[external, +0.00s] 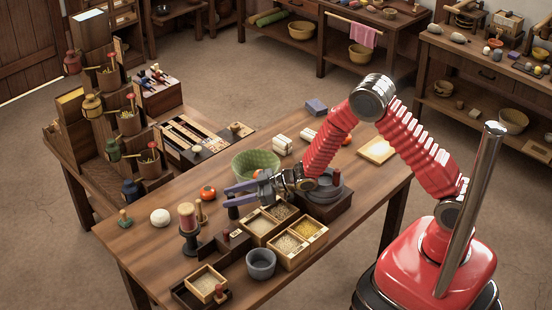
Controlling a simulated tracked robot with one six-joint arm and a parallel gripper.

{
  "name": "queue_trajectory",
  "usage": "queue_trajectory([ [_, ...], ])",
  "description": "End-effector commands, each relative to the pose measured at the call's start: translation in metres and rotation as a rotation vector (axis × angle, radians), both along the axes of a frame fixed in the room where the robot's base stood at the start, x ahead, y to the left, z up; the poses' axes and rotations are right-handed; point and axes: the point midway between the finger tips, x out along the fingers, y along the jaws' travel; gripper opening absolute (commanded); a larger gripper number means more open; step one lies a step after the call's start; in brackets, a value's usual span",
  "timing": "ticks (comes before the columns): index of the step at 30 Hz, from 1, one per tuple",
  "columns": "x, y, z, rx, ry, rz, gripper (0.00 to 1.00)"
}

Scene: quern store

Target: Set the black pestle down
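My gripper (232,194) reaches left over the table, its two blue-purple fingers roughly level and a small gap apart. A short dark upright piece, which looks like the black pestle (233,211), shows directly below the fingertips. Its upper part is hidden by the fingers. I cannot tell whether it is gripped or stands on the table. A grey mortar bowl (261,263) stands near the table's front edge.
A round dark quern (325,192) sits below my wrist. Bare wood shows at the front left.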

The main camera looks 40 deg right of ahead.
Motion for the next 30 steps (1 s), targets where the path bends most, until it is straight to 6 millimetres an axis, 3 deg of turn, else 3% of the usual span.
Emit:
queue_trajectory([
  [1, -0.004, 0.0, -0.011, -0.006, 0.015, 0.002, 0.4],
  [5, -0.004, 0.0, -0.01, -0.007, 0.016, 0.002, 0.4],
  [11, -0.004, 0.0, 0.002, -0.006, 0.015, 0.002, 0.4],
  [17, -0.022, -0.021, 0.015, -0.004, 0.013, -0.001, 0.4],
  [30, -0.022, -0.021, 0.073, -0.002, 0.006, 0.001, 0.4],
])
